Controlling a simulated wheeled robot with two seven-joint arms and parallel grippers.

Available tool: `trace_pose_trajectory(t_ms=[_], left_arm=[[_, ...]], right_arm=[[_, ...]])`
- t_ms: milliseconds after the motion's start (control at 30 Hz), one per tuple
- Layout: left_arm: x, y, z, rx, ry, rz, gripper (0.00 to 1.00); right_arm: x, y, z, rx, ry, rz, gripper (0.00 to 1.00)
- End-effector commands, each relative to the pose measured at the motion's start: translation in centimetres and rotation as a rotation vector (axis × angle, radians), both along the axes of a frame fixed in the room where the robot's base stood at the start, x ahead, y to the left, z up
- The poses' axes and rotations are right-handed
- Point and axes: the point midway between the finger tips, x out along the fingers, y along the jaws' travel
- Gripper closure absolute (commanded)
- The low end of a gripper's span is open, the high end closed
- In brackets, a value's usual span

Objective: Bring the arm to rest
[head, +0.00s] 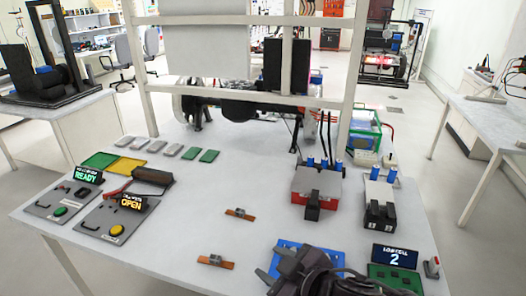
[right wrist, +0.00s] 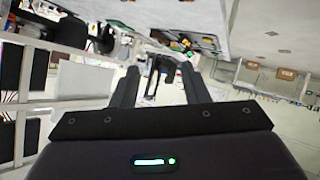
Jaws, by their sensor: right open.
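My right gripper (head: 270,264) is at the bottom of the head view, above the front edge of the table (head: 185,225). Its dark fingers are apart, and I see nothing between them. In the right wrist view the same gripper (right wrist: 160,78) shows two spread dark fingers with the room behind. The gripper partly covers a blue mat (head: 318,256) on the table; I cannot tell whether it touches it. My left gripper is not in the head view.
A red-based block (head: 316,187) and a white block (head: 379,203) stand right of centre. READY (head: 88,174) and OPEN (head: 132,203) panels lie left. Two small orange strips (head: 240,214) lie mid-table. A white frame (head: 250,20) rises behind.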

Motion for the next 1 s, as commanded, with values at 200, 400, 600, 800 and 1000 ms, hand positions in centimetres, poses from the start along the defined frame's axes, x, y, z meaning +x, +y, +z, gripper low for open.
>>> trace_pose_trajectory(t_ms=[200,400,600,800,1000], left_arm=[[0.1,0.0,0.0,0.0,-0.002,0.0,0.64],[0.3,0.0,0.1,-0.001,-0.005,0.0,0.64],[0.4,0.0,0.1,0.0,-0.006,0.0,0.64],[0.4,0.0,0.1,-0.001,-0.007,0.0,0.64],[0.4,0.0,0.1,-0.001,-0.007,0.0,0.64]], right_arm=[[-1.5,-8.0,-5.2,-0.003,0.264,-0.418,0.59],[-6.1,-13.4,-10.2,-0.055,0.53,-0.631,0.59],[-11.5,-16.7,-13.6,-0.091,0.766,-0.755,0.59],[-11.3,-17.0,-19.2,-0.111,0.825,-0.769,0.59],[-10.6,-16.8,-26.6,-0.124,0.848,-0.767,0.59]])
